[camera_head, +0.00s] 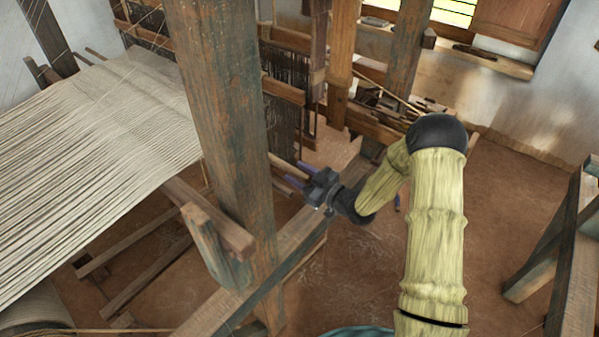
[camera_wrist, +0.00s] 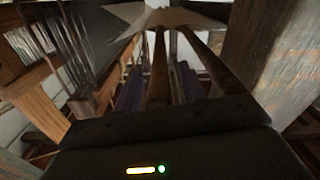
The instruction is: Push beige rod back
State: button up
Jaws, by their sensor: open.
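My gripper (camera_head: 293,171) is left of the arm, close to the thick wooden post, with its two purple fingers pointing left and apart. A short length of beige rod (camera_head: 280,162) shows beside the fingertips and runs left behind the post, where the rest is hidden. In the wrist view, the purple fingers of my gripper (camera_wrist: 157,92) stand apart. A tan-brown rod (camera_wrist: 158,65) shows between them, and a second rod (camera_wrist: 203,50) slants to the right. I cannot tell which of these is the beige rod, or whether the gripper touches it.
The thick upright post (camera_head: 225,110) stands just left of my gripper. Pale warp threads (camera_head: 90,140) stretch across the left. A low wooden beam (camera_head: 285,255) runs below the gripper. Dark heddles (camera_head: 283,115) hang behind it. Open floor (camera_head: 500,210) lies to the right.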

grip_shut()
jog(key=shift+s+a+f+b, duration=0.1)
jog(key=shift+s+a+b, duration=0.05)
jog(key=shift+b, duration=0.15)
jog(key=shift+s+a+b, duration=0.55)
jog(key=shift+s+a, duration=0.05)
jog(key=shift+s, duration=0.25)
grip_release()
jog(key=shift+s+a, duration=0.1)
